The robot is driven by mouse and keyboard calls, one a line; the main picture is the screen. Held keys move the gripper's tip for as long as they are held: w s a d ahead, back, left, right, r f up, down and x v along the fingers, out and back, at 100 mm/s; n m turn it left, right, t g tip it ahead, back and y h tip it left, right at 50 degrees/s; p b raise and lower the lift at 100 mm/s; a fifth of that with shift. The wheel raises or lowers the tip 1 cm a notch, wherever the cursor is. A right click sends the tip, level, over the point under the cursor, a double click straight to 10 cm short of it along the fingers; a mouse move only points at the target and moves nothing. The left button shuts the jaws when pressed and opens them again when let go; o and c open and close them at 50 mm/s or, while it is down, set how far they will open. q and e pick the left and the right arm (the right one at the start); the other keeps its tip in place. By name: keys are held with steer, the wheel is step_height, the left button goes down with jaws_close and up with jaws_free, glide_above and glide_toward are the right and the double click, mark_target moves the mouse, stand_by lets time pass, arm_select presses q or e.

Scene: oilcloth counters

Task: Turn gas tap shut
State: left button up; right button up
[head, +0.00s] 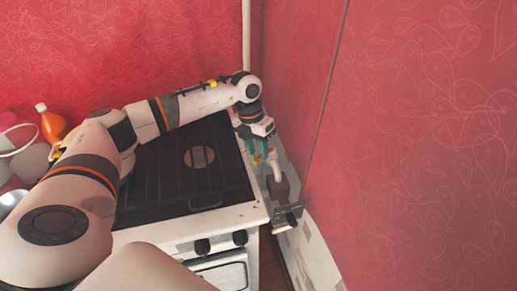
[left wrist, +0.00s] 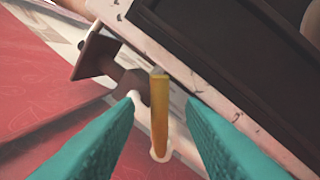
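The gas tap's yellow handle (left wrist: 159,118) shows in the left wrist view, on a pale fitting at its lower end. A brown pipe piece (left wrist: 130,85) lies behind its upper part. My left gripper (left wrist: 161,101) is open, with one teal finger on each side of the handle and visible gaps between. In the head view my left gripper (head: 262,153) points down in the gap between the stove and the right wall. The tap there is small and mostly hidden by the fingers. My right gripper is not in view.
The white stove (head: 180,233) with a dark top (head: 165,190) stands under my left arm. A pale pipe (head: 275,170) and a bracket (head: 288,215) sit at its right side. The red wall (head: 420,150) is close on the right. An orange bottle (head: 52,124) stands at left.

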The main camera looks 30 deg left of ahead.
arm_select(q)
steer(key=shift+d+f, duration=0.1)
steer(key=shift+f, duration=0.25)
steer(key=shift+s+f, duration=0.1)
steer(key=shift+f, duration=0.15)
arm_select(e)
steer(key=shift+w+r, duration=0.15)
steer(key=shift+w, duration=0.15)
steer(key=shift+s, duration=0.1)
arm_select(q)
steer(key=shift+c, duration=1.1)
jaws_close()
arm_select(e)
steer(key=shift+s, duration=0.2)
